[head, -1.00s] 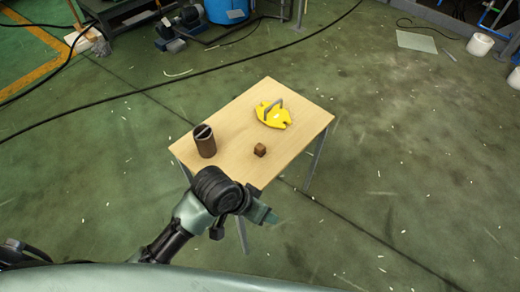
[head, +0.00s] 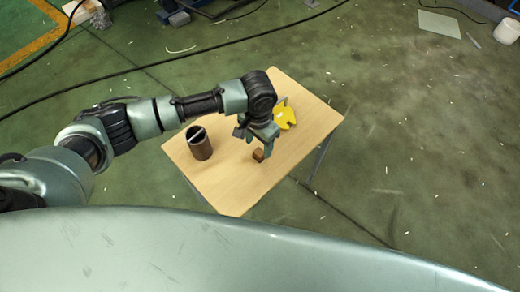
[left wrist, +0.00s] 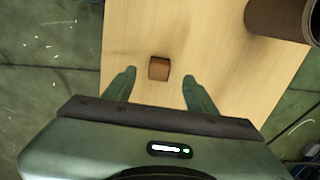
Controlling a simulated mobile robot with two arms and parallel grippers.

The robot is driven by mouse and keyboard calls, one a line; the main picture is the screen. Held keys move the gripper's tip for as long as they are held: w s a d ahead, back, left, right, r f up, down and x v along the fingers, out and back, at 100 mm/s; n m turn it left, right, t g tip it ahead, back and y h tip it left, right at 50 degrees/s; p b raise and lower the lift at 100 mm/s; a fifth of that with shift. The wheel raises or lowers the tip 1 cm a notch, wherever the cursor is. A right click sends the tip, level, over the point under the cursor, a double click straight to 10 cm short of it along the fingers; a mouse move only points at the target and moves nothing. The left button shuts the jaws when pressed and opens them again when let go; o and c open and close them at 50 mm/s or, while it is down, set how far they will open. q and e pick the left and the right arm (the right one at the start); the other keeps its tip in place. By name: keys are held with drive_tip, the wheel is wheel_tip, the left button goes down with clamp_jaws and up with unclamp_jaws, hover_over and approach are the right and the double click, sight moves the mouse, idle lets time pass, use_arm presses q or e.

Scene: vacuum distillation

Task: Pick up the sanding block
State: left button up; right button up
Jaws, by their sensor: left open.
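My left gripper (head: 262,143) is above the table, right over or beside the block; the exact height is hard to tell. It is open and empty, with its two fingers (left wrist: 154,80) apart in the left wrist view. My right gripper is not in view.
The wooden table (head: 225,190) is small. A dark brown cylinder holder (head: 199,147) stands on its left part and also shows in the left wrist view (left wrist: 277,18). A yellow object (head: 286,117) lies at the back right, partly behind my arm. Table space in front is clear.

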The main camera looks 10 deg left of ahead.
sight(259, 152)
use_arm(q)
drive_tip(key=shift+s+f, duration=0.1)
drive_tip(key=shift+f, duration=0.5)
wheel_tip(259, 152, down, 3)
drive_tip(key=shift+d+r, duration=0.1)
drive_tip(key=shift+f, duration=0.7)
drive_tip(key=c, duration=1.2)
clamp_jaws()
drive_tip(key=shift+w+r, duration=0.2)
drive_tip(key=shift+r, duration=0.55)
wheel_tip(259, 152, up, 19)
drive_tip(key=p, duration=0.1)
drive_tip(key=shift+f, duration=0.2)
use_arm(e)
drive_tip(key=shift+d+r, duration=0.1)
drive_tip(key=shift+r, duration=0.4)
